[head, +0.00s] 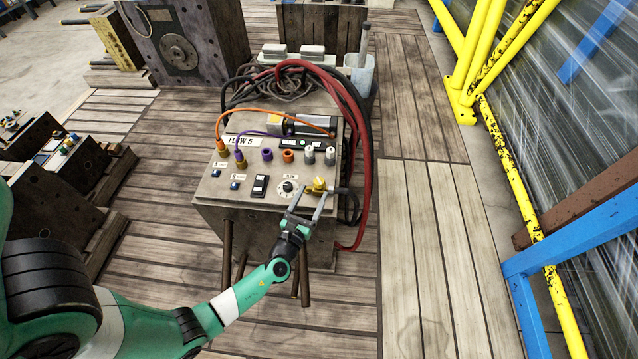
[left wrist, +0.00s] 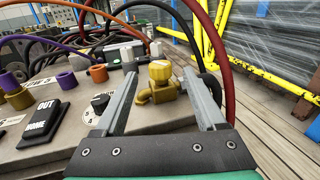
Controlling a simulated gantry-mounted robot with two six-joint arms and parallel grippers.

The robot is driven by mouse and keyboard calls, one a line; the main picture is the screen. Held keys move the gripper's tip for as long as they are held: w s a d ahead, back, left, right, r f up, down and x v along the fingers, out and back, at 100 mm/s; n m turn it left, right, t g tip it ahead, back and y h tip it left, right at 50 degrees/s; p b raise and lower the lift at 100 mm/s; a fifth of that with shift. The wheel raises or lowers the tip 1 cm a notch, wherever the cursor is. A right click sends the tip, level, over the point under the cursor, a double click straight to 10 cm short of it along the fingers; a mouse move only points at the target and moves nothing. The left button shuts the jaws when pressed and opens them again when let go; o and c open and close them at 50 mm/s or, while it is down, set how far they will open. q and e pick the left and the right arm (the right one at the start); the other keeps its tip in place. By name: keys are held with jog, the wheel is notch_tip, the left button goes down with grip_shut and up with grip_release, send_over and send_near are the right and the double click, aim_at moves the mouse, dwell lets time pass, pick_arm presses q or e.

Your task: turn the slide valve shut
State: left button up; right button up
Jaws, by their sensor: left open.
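The valve is a small brass body (left wrist: 155,92) with a yellow knob (left wrist: 160,71) on top. It stands at the front right corner of the control box (head: 225,187), and its yellow knob also shows in the head view (head: 319,184). My left gripper (head: 311,196) reaches in from the front with its jaws open. In the left wrist view the two fingers stand apart on either side of the valve, and a gap shows between each finger and the knob. The knob's lettering is too small to read. My right gripper is not in view.
A black dial (head: 287,186) and a rocker switch (left wrist: 42,122) sit left of the valve. Coloured sockets with orange and purple cables (head: 270,111) lie behind. A dark hose runs from the valve's right side near a red hose (head: 367,165). Wooden decking (head: 425,230) is clear to the right.

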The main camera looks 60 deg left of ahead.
aim_at(317, 185)
pick_arm(q)
jog(key=b+x, duration=0.1)
jog(key=x, duration=0.5)
grip_shut()
